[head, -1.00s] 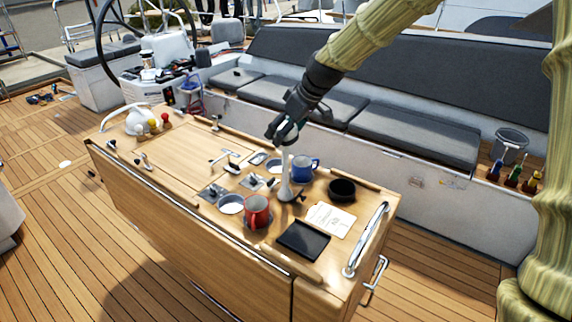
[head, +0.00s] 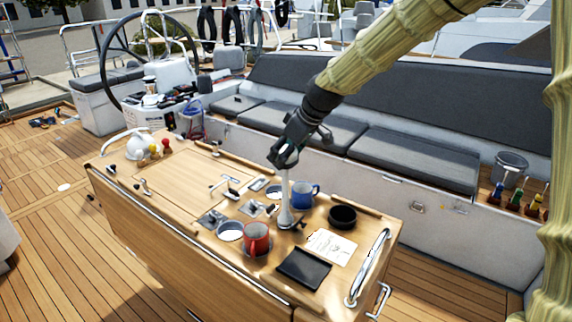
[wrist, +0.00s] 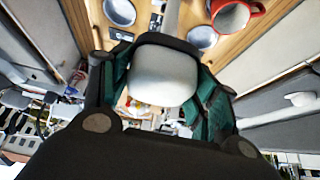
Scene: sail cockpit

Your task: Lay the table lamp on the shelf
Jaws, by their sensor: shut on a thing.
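The table lamp (head: 286,205) is slim and white with a round foot. It stands upright on the wooden cockpit table (head: 180,165), between the red mug and the blue mug. My gripper (head: 283,156) comes down from above and is shut on the lamp's top. In the wrist view the pale, rounded lamp head (wrist: 162,75) sits between the dark fingers with green pads. The fingers hide part of the lamp head in the head view. I cannot tell for sure which surface is the shelf; a wooden ledge (head: 512,208) with tools shows at the right.
Close to the lamp are a red mug (head: 256,240), a blue mug (head: 303,196), a black bowl (head: 342,217), a paper sheet (head: 331,246) and a black tray (head: 303,268). A steel rail (head: 369,268) edges the table's right end. A grey bucket (head: 509,168) stands by the ledge.

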